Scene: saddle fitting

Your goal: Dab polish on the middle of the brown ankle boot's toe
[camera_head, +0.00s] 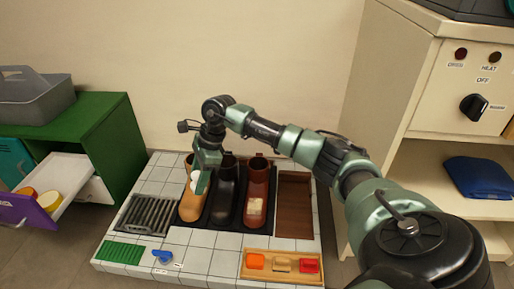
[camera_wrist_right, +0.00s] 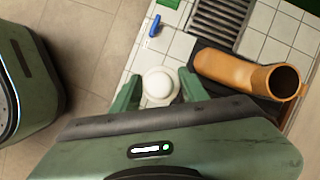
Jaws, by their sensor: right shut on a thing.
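Three boots stand side by side on a dark mat on the tiled top: a tan-orange one (camera_head: 190,208) at left, a black one (camera_head: 223,205) in the middle and a reddish-brown one (camera_head: 256,190) at right. The reddish-brown boot has a pale patch on its front part. My right gripper (camera_head: 199,181) is shut on a white round-topped thing (camera_wrist_right: 158,84), and appears over the tan boot in the head view. In the right wrist view the tan boot (camera_wrist_right: 235,72) lies right of the gripper, apart from the white thing. The white thing's lower end is hidden. My left gripper is out of view.
A wooden tray (camera_head: 244,276) holds orange, tan and red pieces. A blue item (camera_head: 162,256) and green mat (camera_head: 121,253) lie at the front left. A slatted grate (camera_head: 148,215) is left of the boots, a brown open box (camera_head: 294,205) right. Front-middle tiles are clear.

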